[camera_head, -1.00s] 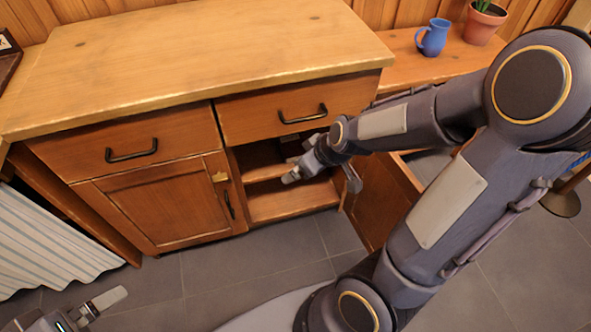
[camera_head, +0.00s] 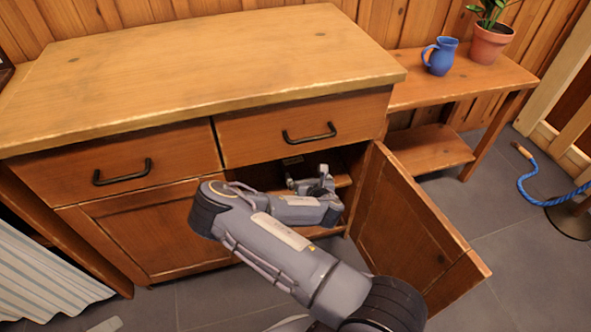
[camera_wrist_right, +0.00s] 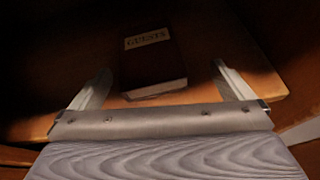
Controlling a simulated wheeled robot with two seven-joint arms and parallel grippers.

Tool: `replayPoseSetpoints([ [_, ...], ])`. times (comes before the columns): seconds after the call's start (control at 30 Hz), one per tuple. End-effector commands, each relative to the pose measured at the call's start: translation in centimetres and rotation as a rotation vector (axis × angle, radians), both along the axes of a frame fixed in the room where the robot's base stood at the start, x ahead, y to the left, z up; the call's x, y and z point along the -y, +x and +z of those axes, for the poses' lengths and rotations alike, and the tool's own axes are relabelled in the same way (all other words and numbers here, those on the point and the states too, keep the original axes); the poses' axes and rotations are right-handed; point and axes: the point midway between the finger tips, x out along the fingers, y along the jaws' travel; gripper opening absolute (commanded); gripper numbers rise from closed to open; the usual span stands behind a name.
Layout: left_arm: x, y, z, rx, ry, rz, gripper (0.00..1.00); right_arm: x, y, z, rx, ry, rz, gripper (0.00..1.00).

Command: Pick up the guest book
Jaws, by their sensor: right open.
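The guest book shows in the right wrist view (camera_wrist_right: 152,66) as a dark reddish-brown book with a pale "GUESTS" label and light page edges. It lies on a wooden shelf in shadow inside the cabinet (camera_head: 150,232). My right gripper (camera_head: 308,180) reaches into the open right compartment. In the wrist view its two fingers (camera_wrist_right: 162,72) are spread, one on each side of the book's near end, with gaps to it. In the head view I cannot make out the book clearly. Only a tip of my left gripper (camera_head: 106,325) shows at the bottom edge.
The cabinet door (camera_head: 405,235) stands open right of the compartment. A closed drawer (camera_head: 305,128) is just above the opening. A blue jug (camera_head: 439,57) and a potted plant (camera_head: 490,42) stand on a side bench (camera_head: 455,84). A striped curtain (camera_head: 45,275) hangs at left.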

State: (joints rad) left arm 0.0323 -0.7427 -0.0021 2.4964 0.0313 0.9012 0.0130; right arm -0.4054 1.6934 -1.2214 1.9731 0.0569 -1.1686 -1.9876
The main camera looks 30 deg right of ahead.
Motion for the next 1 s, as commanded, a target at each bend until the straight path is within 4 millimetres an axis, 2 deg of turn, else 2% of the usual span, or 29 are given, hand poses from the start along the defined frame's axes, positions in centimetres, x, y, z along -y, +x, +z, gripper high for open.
replayPoseSetpoints([
  [0.17, 0.0, 0.0, -0.3, 0.000, 0.000, 0.000, 1.00, -1.4, 1.0, -0.8, -0.012, -0.100, 0.124, 1.00],
  [0.7, 0.0, 0.0, -3.0, 0.000, 0.000, 0.000, 1.00, 0.3, 6.8, -3.9, -0.012, -0.100, 0.126, 1.00],
  [1.0, 0.0, 0.0, -3.0, 0.000, 0.000, 0.000, 1.00, 0.4, 7.4, -3.9, -0.013, -0.101, 0.124, 1.00],
])
